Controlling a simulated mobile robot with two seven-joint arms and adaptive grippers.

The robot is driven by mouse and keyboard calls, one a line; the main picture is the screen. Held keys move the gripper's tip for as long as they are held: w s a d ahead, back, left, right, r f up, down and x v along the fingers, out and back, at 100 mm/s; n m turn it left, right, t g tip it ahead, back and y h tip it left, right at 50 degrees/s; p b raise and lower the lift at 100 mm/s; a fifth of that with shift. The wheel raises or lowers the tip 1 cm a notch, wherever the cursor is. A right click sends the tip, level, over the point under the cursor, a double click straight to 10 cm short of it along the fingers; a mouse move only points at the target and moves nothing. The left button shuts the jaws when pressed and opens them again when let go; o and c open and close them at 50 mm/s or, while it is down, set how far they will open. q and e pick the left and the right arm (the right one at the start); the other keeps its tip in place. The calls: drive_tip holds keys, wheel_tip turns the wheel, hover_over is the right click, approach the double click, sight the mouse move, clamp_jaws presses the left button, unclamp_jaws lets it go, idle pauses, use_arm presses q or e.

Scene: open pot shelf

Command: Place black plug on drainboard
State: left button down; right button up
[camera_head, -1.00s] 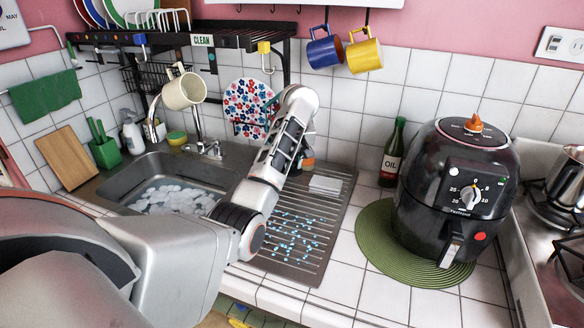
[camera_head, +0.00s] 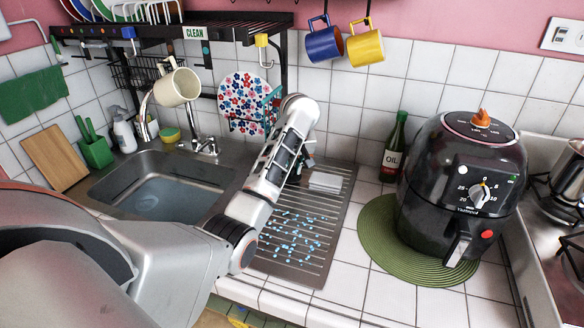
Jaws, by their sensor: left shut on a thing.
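The metal drainboard (camera_head: 337,212) lies right of the sink, with small blue drops scattered over its middle. My left arm reaches across it from the left. My left gripper (camera_head: 307,158) is at the far end of that arm, over the back of the drainboard, largely hidden behind the arm. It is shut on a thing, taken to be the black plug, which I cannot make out. No plug shows in the sink (camera_head: 165,198) or on the visible part of the drainboard. My right gripper is not in view.
A white block (camera_head: 325,181) lies at the drainboard's back right. A black air fryer (camera_head: 462,190) stands on a green mat (camera_head: 375,240) farther right, near an oil bottle (camera_head: 395,150). A rack (camera_head: 240,36) and hanging mugs are above.

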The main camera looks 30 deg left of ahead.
use_arm(q)
drive_tip(key=shift+f, duration=0.2)
drive_tip(key=c, duration=1.9)
unclamp_jaws()
drive_tip(key=shift+r, duration=0.45)
drive_tip(key=v, duration=1.1)
drive_tip(key=shift+r, duration=0.25)
